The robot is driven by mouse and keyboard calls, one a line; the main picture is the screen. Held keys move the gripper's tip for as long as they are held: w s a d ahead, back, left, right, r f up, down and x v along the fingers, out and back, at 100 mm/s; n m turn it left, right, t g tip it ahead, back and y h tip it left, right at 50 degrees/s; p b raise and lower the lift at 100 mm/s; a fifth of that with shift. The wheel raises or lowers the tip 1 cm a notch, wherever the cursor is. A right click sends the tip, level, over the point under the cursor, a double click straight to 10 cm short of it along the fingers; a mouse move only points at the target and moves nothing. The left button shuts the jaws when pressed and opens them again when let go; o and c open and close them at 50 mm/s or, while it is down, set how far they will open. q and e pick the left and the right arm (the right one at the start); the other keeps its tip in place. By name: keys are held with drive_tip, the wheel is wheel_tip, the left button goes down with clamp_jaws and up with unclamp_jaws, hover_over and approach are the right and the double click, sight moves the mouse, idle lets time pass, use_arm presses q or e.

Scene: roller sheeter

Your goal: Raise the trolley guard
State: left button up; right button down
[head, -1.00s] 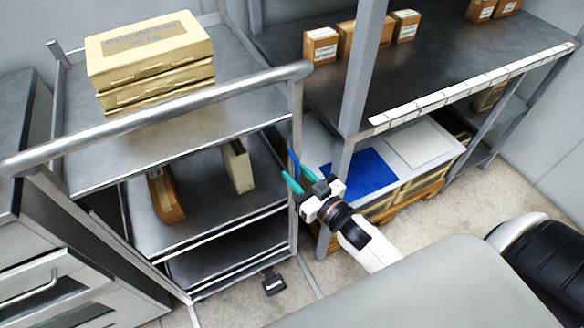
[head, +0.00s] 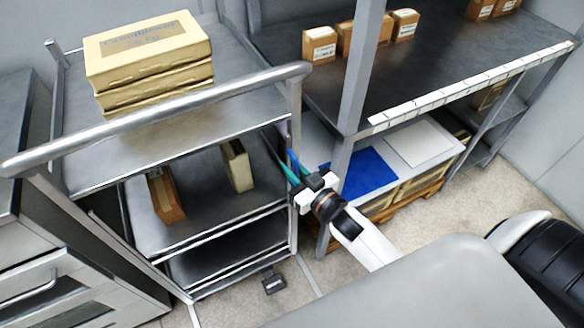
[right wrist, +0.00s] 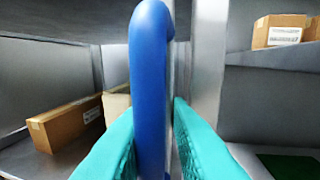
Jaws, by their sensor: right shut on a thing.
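The metal trolley (head: 150,95) stands at the left in the head view. A blue upright bar (head: 291,158), which looks like the handle of the trolley guard, is at its right side by the front post. In the right wrist view the blue bar (right wrist: 149,90) stands upright with a rounded top. My right gripper (head: 287,168) is shut on the blue bar, and its teal fingers (right wrist: 150,140) lie on both sides of it. The rest of the guard cannot be made out. My left gripper is not in view.
Stacked yellow boxes (head: 150,60) lie on the trolley's top shelf, and two cartons (head: 166,194) stand on the middle one. A black pedal (head: 273,283) is low at the front. A shelf rack (head: 352,80) stands close at the right.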

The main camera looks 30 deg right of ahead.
sight(289, 155)
drive_tip(key=r+p, duration=0.3)
drive_tip(key=p, duration=0.1)
drive_tip(key=r+p, duration=0.2)
drive_tip(key=shift+a+r, duration=0.25)
drive_tip(key=shift+r, duration=0.1)
drive_tip(key=shift+f, duration=0.1)
drive_tip(key=c, duration=1.6)
unclamp_jaws()
drive_tip(key=shift+o, duration=0.5)
drive_tip(key=shift+a, duration=0.15)
drive_tip(key=shift+s+d, duration=0.1)
drive_tip(key=shift+d, duration=0.1)
drive_tip(key=b+v, duration=0.1)
drive_tip(key=v, duration=1.1)
drive_tip(key=shift+b, duration=0.35)
drive_tip(key=shift+f, duration=0.15)
